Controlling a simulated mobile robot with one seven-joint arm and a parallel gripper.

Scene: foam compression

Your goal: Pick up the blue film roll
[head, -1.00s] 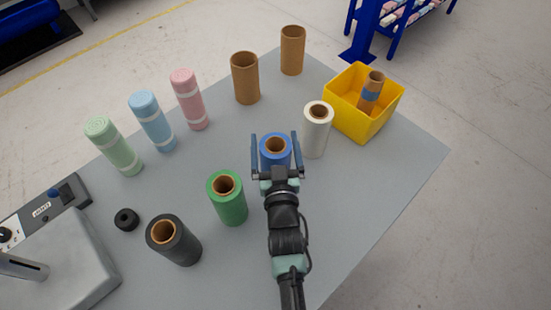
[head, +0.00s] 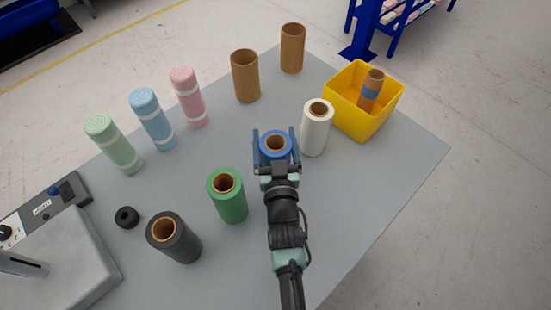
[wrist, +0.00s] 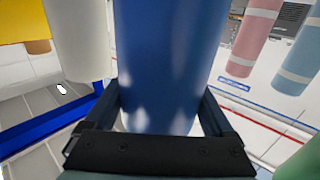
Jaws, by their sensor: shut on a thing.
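The blue film roll (head: 275,146) stands upright with its brown cardboard core showing at the top, near the middle of the table in the head view. My gripper (head: 275,148) is shut on it, with one finger on each side of the roll. In the wrist view the blue film roll (wrist: 168,60) fills the middle, between the two fingers of my gripper (wrist: 160,120). Its lower part is hidden in the head view by my gripper, so I cannot tell there whether it touches the table.
A white roll (head: 316,128) stands close on the right and a green roll (head: 227,196) at the lower left. A yellow bin (head: 350,118) holds a brown tube with a blue band (head: 371,90). A black roll (head: 174,240) stands further left. The grey table (head: 350,210) is clear at right.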

